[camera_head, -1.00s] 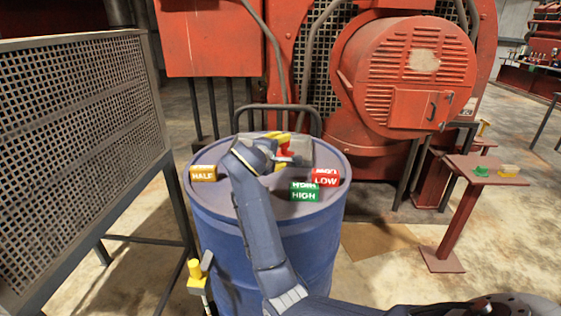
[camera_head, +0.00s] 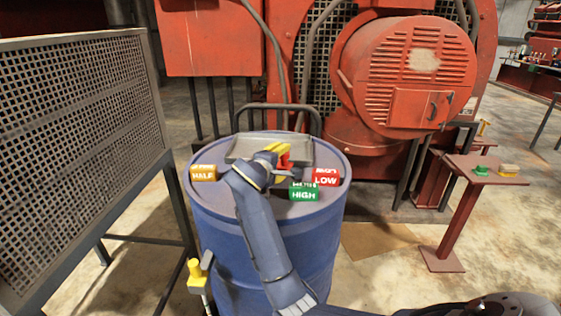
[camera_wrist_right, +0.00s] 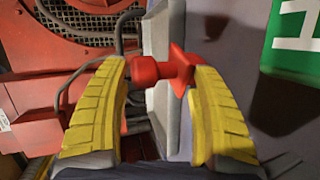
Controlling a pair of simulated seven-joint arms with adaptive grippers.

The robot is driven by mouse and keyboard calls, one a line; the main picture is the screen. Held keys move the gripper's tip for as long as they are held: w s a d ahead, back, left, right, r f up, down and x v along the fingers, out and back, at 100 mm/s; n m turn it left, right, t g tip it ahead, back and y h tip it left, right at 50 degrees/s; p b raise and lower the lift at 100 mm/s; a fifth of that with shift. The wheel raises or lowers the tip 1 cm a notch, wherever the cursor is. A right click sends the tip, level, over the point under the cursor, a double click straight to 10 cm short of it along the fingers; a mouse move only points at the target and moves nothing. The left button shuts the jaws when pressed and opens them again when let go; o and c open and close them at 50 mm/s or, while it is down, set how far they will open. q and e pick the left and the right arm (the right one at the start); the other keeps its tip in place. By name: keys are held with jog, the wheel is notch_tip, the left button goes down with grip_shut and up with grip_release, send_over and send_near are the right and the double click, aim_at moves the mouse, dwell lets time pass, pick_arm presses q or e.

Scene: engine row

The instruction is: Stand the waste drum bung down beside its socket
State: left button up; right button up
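The red bung (camera_head: 285,157) is between the yellow fingers of my right gripper (camera_head: 277,161), above the far half of the blue waste drum's top (camera_head: 240,207). In the right wrist view the bung (camera_wrist_right: 163,70) shows as a red stub with a wider flange. I cannot make out the bung's socket; the gripper and arm hide part of the drum top. My left gripper is not in view.
A shallow grey tray (camera_head: 243,148) lies at the back of the drum top. Blocks marked HALF (camera_head: 203,173), LOW (camera_head: 326,177) and HIGH (camera_head: 304,192) stand around the gripper. A mesh guard (camera_head: 80,130) stands left. A red stand (camera_head: 460,205) is at right.

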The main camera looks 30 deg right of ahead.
jog(key=shift+r, duration=0.2)
jog(key=shift+v, duration=3.75)
